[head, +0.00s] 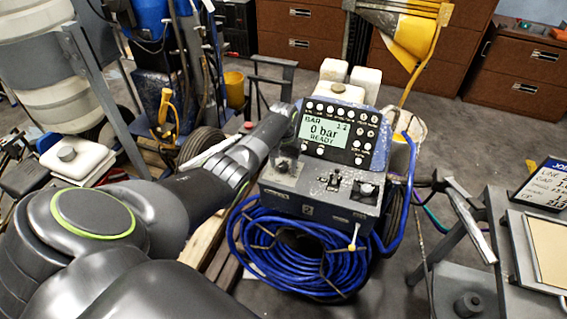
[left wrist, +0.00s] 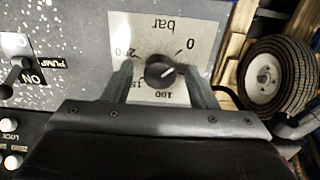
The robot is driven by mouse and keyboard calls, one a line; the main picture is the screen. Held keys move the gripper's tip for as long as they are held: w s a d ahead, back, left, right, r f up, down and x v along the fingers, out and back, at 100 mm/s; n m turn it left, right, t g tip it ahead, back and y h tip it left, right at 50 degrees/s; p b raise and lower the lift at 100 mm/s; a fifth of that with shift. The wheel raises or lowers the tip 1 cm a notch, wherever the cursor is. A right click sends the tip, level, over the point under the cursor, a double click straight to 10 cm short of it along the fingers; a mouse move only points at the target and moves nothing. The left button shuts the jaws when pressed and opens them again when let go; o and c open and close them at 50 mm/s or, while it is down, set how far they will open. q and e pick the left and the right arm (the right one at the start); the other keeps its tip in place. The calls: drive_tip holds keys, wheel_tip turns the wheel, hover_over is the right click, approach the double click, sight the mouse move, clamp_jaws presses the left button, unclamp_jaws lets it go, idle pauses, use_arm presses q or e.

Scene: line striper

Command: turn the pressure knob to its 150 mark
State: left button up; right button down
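The pressure knob (left wrist: 160,71) is a small black dial with a white pointer line, on a pale scale plate (left wrist: 150,32) marked bar. The plate appears upside down in the left wrist view. The pointer aims right and slightly up, below the 0. The 100 shows at the bottom, and the 150 at lower left is partly covered. My left gripper (left wrist: 160,84) is open, one finger on each side of the knob with gaps between. In the head view my left gripper (head: 276,146) reaches the machine's panel. The display (head: 325,131) reads 0 bar, READY.
A PUMP toggle switch (left wrist: 22,76) labelled ON stands beside the scale plate. A coiled blue hose (head: 290,255) hangs on the machine's front. A wheel (left wrist: 270,75) shows at right in the wrist view. A grey bench (head: 500,230) stands on the right, with open floor behind.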

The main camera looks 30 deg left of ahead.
use_arm(q)
drive_tip(key=c, duration=0.9)
drive_tip(key=shift+c, duration=0.2)
